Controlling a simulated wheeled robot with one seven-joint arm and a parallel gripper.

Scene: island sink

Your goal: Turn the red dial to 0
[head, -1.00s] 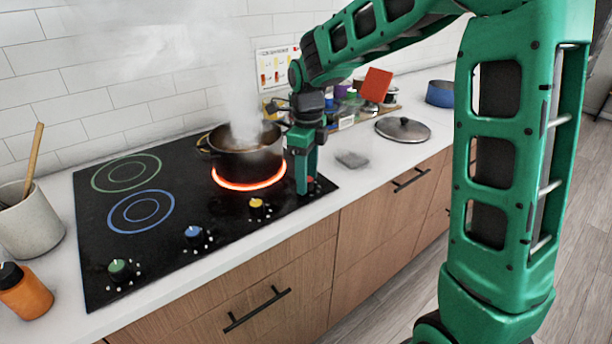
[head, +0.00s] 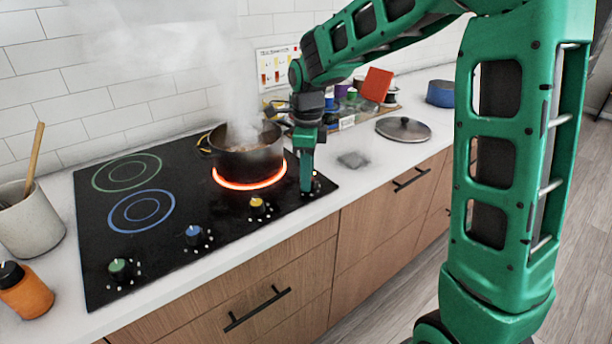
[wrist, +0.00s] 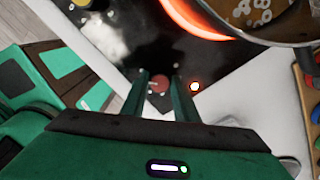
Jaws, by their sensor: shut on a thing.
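The red dial (wrist: 159,84) shows between my two fingers in the wrist view, near the corner of the black cooktop. My gripper (wrist: 160,88) points down and is shut on the dial. In the head view my gripper (head: 306,186) stands over the cooktop's right front corner and hides most of the dial. The burner ring (head: 236,184) under the dark pot glows red-orange. I cannot read the dial's setting.
A steaming pot (head: 262,160) stands close to the left of my gripper. Yellow (head: 257,203), blue (head: 193,232) and green (head: 118,266) dials line the front edge. A pot lid (head: 403,129) and a grey pad (head: 353,160) lie on the counter to the right.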

